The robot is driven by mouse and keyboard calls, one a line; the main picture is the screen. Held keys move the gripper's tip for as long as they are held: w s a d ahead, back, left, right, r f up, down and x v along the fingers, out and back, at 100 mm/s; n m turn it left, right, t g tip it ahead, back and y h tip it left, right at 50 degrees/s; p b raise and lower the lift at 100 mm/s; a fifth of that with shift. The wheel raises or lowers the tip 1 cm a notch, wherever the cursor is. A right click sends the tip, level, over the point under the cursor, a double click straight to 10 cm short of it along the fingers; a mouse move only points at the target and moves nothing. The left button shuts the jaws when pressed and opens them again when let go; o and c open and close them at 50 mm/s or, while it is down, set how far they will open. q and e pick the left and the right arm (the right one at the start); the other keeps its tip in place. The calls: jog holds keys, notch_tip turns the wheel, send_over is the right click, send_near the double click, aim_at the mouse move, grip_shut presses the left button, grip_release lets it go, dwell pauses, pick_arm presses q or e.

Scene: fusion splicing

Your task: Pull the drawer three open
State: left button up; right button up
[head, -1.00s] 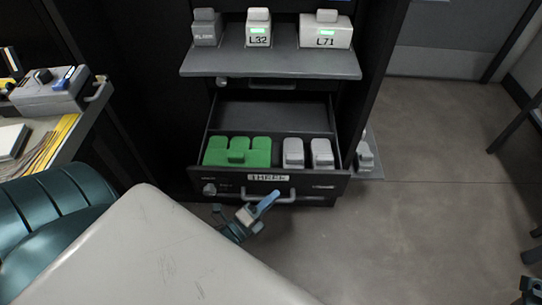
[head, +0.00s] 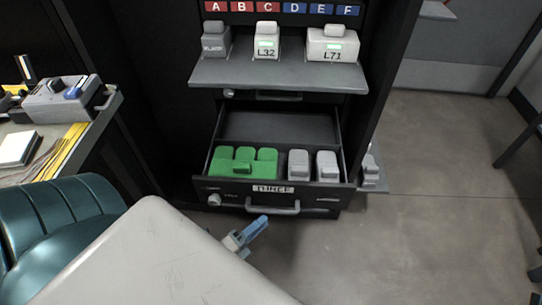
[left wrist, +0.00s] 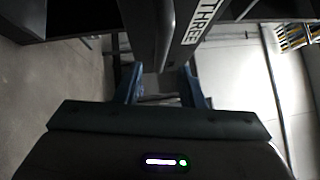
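Drawer three (head: 322,193), a dark drawer with a "THREE" label, stands pulled out of the cabinet, its inside showing. Its grey bar handle (head: 272,209) runs across the front below the label. My left gripper (head: 250,232) is just below and in front of the handle and looks apart from it. In the left wrist view its two blue fingers (left wrist: 161,88) are spread with nothing held between them. The labelled drawer front (left wrist: 207,22) shows sideways beyond the fingertips. My right gripper is not in view.
The drawer holds a green block (head: 243,161) and grey pieces (head: 312,165). Above it, a grey shelf (head: 275,73) carries several small devices, over a closed drawer (head: 275,96). A side table (head: 75,132) and teal chair (head: 60,215) are at left. Floor at right (head: 450,190) is clear.

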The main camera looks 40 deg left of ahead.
pick_arm(q)
jog(key=shift+v, duration=2.4)
